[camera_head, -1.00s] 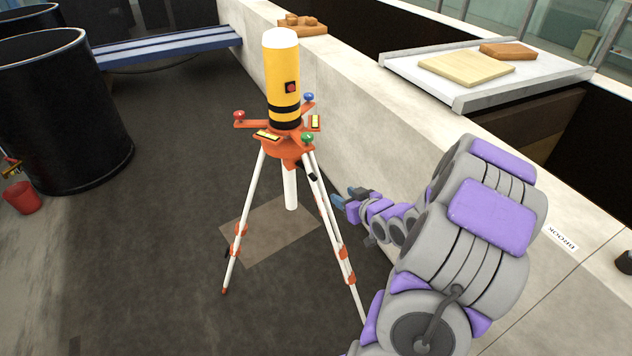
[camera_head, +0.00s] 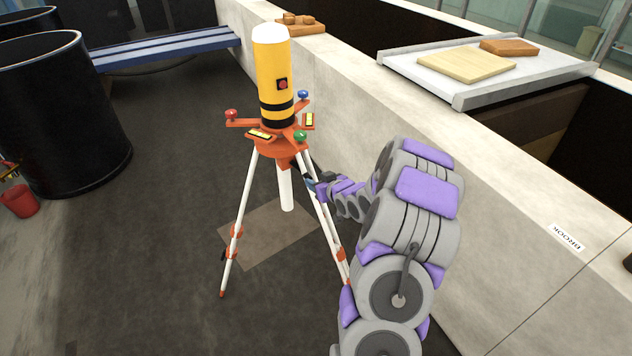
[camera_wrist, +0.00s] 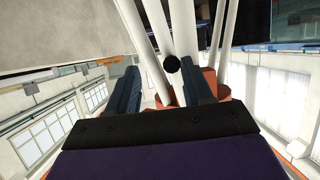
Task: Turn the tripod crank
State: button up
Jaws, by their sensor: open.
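The tripod has white legs (camera_head: 239,222), an orange head (camera_head: 268,143) and a yellow, black-banded cylinder (camera_head: 273,75) upright on top. A white centre tube (camera_head: 286,188) hangs below the head. The crank is small and dark below the head in the head view, partly lost beside my gripper. In the wrist view a round black knob (camera_wrist: 172,63), seemingly the crank's handle, shows between my two fingers. My gripper (camera_wrist: 162,78) is open around it, nearer the right finger; contact cannot be told. In the head view my gripper (camera_head: 309,181) is at the tripod's right side, close to a leg.
A pale wall (camera_head: 480,215) runs along the right, close to my arm. A tray (camera_head: 470,90) with boards lies on it. Black barrels (camera_head: 62,115), a red bucket (camera_head: 20,199) and a blue bench (camera_head: 165,48) stand left and behind. The floor left of the tripod is clear.

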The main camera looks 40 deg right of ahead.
jog(key=shift+w+a, duration=0.85)
jog(key=shift+a, duration=0.15)
jog(key=shift+d+f, duration=0.1)
jog(key=shift+d, duration=0.3)
jog(key=shift+c, duration=0.6)
jog(key=shift+d+f, duration=0.1)
jog(key=shift+d, duration=0.35)
jog(key=c, duration=0.3)
jog(key=shift+a, duration=0.35)
jog(key=c, duration=0.5)
grip_shut()
